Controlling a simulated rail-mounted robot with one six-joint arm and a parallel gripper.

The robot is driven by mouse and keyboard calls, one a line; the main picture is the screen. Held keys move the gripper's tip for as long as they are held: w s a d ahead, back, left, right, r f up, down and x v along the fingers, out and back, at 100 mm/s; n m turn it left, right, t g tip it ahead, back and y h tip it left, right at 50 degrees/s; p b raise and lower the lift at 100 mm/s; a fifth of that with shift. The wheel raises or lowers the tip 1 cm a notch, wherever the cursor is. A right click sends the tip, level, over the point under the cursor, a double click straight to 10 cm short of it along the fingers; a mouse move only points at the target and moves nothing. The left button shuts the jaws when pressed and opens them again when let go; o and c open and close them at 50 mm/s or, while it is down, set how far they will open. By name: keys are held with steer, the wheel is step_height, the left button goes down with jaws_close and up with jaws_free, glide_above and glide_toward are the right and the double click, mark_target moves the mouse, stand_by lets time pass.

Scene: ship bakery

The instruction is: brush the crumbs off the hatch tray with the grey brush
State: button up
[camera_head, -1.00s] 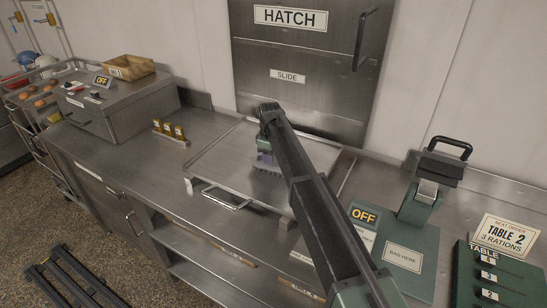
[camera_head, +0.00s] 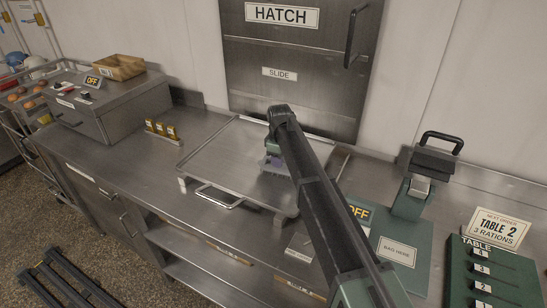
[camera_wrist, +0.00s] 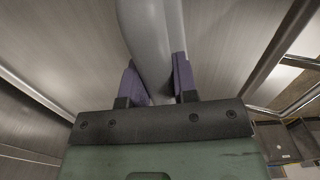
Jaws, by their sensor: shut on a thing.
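The hatch tray (camera_head: 222,153) is a flat steel tray on the counter below the hatch, with a bar handle (camera_head: 218,196) on its front side. My gripper (camera_head: 276,164) is low over the right part of the tray, partly hidden behind my arm. In the wrist view its purple fingers (camera_wrist: 157,85) are shut on the smooth grey brush (camera_wrist: 148,35). The bristles are out of sight, so I cannot tell whether they touch the tray. I cannot make out any crumbs on the tray.
The closed hatch (camera_head: 300,60) stands behind the tray. Left are small yellow-topped items (camera_head: 161,130) and a steel machine (camera_head: 105,105) with a wooden box (camera_head: 118,67). Right are a green device with a black handle (camera_head: 425,175) and a green numbered rack (camera_head: 490,275).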

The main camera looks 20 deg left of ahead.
step_height(320, 180, up, 6)
steer(key=p, duration=0.6)
steer(key=shift+a, duration=0.1)
step_height(320, 180, up, 3)
steer(key=p, duration=0.3)
steer(key=shift+r, duration=0.15)
